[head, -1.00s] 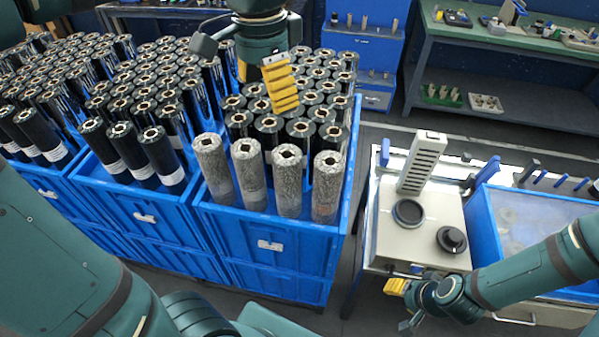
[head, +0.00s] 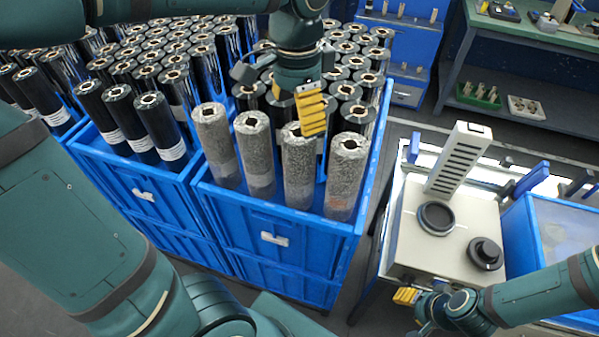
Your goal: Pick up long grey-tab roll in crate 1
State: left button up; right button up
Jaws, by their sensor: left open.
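Several long rolls with grey speckled wrapping stand upright in the front row of the right-hand blue crate (head: 245,222). They run from the leftmost roll (head: 217,147) past a second (head: 255,155) and third (head: 298,170) to the rightmost (head: 345,178). No tab colour or crate number can be read. My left gripper (head: 278,95) is open above this crate, its yellow-padded finger just above and behind the third grey roll and its dark finger to the left. No roll is seen between its fingers. My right gripper (head: 410,308) is open and apart from the crate, low beside the machine.
Black rolls (head: 348,90) fill the crate behind the grey ones. More black rolls (head: 160,128) crowd the crates to the left. A white machine (head: 450,225) with a slotted tower stands at right. A green workbench (head: 530,40) is behind.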

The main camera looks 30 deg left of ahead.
aim_at(299, 132)
pick_arm(q)
jog(key=shift+w+f+b, duration=0.15)
jog(key=shift+f+b, duration=0.6)
jog(key=shift+f, duration=2.15)
jog(key=shift+c, duration=0.3)
jog(key=shift+r, duration=0.1)
jog(key=c, duration=0.9)
